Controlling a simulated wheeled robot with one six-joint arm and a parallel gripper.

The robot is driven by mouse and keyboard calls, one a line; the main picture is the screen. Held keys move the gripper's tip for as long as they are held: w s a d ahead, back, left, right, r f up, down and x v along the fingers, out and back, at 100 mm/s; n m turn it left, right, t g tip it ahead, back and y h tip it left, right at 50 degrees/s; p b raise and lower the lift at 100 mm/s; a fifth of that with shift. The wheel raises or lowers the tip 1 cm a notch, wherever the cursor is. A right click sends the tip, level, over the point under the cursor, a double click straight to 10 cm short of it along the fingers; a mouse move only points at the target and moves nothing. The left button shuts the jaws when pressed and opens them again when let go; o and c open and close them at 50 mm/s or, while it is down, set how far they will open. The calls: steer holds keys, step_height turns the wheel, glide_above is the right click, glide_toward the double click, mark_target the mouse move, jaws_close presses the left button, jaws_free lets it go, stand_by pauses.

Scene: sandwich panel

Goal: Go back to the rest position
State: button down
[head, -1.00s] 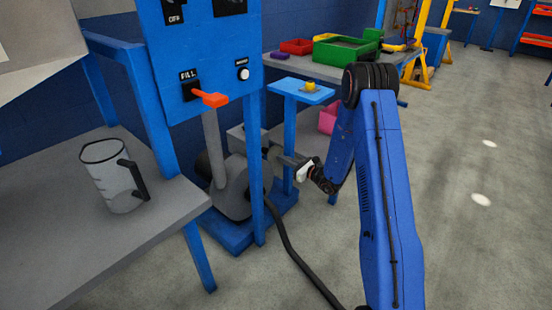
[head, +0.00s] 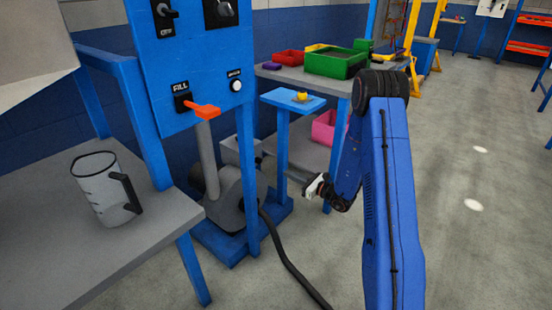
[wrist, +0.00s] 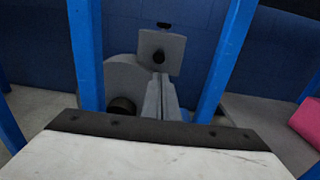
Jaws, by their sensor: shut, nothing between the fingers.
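My gripper (head: 290,172) shows in the head view at the end of my blue arm, between the blue posts of the panel stand and the work table. In the wrist view the two grey fingers of my gripper (wrist: 161,97) lie side by side, shut, with nothing between them. They point toward a grey machine (wrist: 125,75) behind the posts. The fingers appear apart from it, though the exact gap is hard to tell. The blue panel (head: 195,60) carries black knobs, a red-orange FILL lever (head: 203,108) and a white button (head: 236,86).
A clear jug (head: 98,188) stands on the grey bench (head: 60,235) at left. A small blue stand (head: 292,102) holds a yellow item. Red and green trays (head: 335,62) sit on the back table, a pink bin (head: 324,128) below. A dark hose crosses the floor; the right floor is clear.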

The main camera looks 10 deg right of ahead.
steer(key=s+a+r+n+g+y, duration=0.3)
steer(key=s+a+r+n+g, duration=0.85)
steer(key=s+r, duration=0.55)
steer(key=s+a+r+n+g+h, duration=0.1)
steer(key=s+r+n, duration=0.15)
steer(key=s, duration=0.25)
steer(key=s+a+r+n+h, duration=0.1)
steer(key=s+a+n+h, duration=0.15)
steer(key=s, duration=0.25)
steer(key=s+a+r+n+g+h, duration=0.1)
steer(key=s+n, duration=0.2)
steer(key=s, duration=0.3)
steer(key=s+d+r+n+t+h, duration=0.2)
steer(key=s+d+n+h, duration=0.2)
steer(key=s+d, duration=0.3)
steer(key=s+d+r+n+t+h, duration=0.2)
steer(key=s+d+n+h, duration=0.3)
steer(key=s, duration=0.5)
steer(key=d+h, duration=0.1)
steer(key=d, duration=0.1)
steer(key=shift+s+d+r, duration=0.2)
steer(key=shift+d+r, duration=0.1)
steer(key=shift+d, duration=0.1)
steer(key=shift+w, duration=0.1)
